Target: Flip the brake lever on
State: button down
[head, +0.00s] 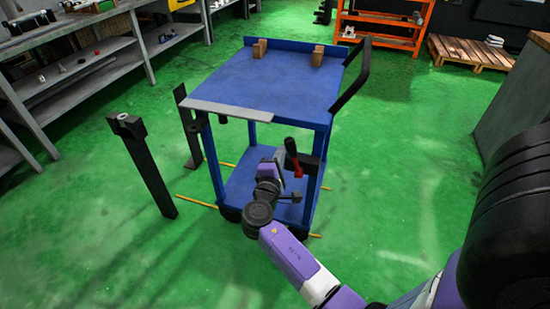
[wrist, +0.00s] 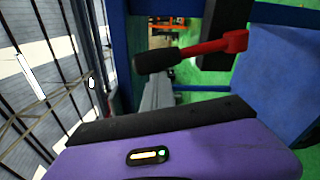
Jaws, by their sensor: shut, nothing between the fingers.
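The brake lever (head: 295,162) is a red arm with a black grip, mounted near the cart's front right leg. In the head view its black grip is at the top and the red arm runs down, so it stands nearly upright. In the wrist view the lever (wrist: 210,48) lies across the top, grip to the left. My gripper (head: 280,158) is shut and empty, just left of the lever in the head view. In the wrist view its grey fingers (wrist: 158,90) show below the black grip; I cannot tell whether they touch it.
The blue cart (head: 285,75) has a flat top with two wooden blocks (head: 260,48) and a black push handle (head: 352,80). A black post (head: 150,170) stands to its left. Grey shelves (head: 90,70) line the left side.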

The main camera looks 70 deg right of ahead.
jog(key=s+m+b, duration=0.9)
jog(key=shift+s+d+r+m+h, duration=0.25)
jog(key=shift+s+d+m+h, duration=0.05)
jog(key=shift+s+d, duration=0.1)
jog(key=shift+s, duration=0.1)
dwell(0.3)
